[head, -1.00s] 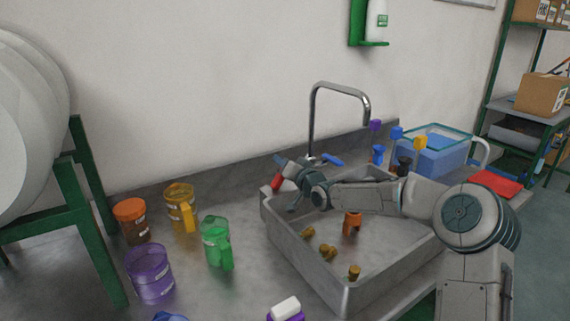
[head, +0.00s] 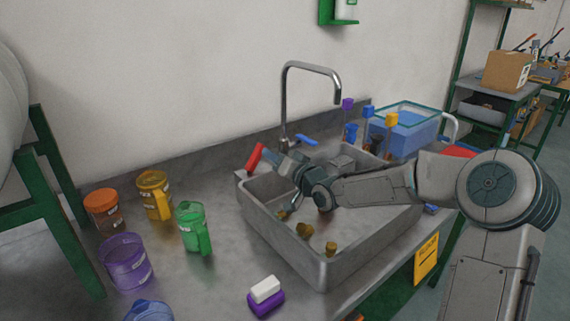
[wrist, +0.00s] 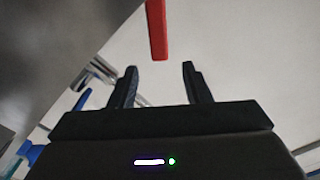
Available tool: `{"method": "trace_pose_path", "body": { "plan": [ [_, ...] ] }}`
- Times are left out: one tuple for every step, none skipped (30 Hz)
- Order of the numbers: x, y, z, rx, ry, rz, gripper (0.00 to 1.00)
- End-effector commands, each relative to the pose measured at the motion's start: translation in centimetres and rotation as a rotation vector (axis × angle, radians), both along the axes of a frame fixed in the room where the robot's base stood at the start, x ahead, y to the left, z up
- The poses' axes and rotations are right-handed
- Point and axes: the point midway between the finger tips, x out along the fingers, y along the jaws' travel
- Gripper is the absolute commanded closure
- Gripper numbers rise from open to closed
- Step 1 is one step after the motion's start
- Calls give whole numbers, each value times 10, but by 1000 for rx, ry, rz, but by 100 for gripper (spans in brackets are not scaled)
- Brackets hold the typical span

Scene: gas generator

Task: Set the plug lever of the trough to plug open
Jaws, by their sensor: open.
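The grey metal trough (head: 322,272) stands on the counter. A red lever (head: 255,158) rises at its back left corner, tilted with its top to the right. I take it as the plug lever. My gripper (head: 279,180) is open and empty over the left part of the trough, just right of the lever. In the wrist view the red lever (wrist: 156,30) hangs down from the top edge. Its end lies just beyond the tips of my open gripper (wrist: 160,68), in line with the gap between them. The plug itself cannot be made out.
A tap (head: 285,110) with a blue handle (head: 306,140) stands behind the trough. Several small brown pieces (head: 304,230) lie inside. Orange (head: 103,210), yellow (head: 155,195), green (head: 193,228) and purple (head: 126,262) containers stand left. A blue bin (head: 408,132) stands right.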

Motion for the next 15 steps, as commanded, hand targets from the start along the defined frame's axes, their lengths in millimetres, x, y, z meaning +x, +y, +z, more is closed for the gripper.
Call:
{"method": "trace_pose_path", "body": {
  "plan": [
    [-7,-7,0,-2,-1,-3,56],
    [-10,-10,0,-3,0,-2,56],
    [-14,-14,0,-3,0,-2,56],
    [-17,-16,0,-2,0,-2,56],
    [-20,-18,1,-1,0,-1,56],
    [-23,-20,1,0,-1,-1,56],
    [-25,-21,1,-1,-1,0,56],
    [-26,-22,0,-1,-1,0,56],
    [-28,-24,0,-1,0,-1,56],
    [-29,-25,0,0,0,-1,56],
    [-29,-26,0,0,0,-1,56],
    [-30,-26,0,0,0,0,56],
    [-31,-26,0,0,0,0,56],
    [-31,-26,0,0,0,0,56],
    [-31,-26,0,0,0,0,56]
  ]
}}
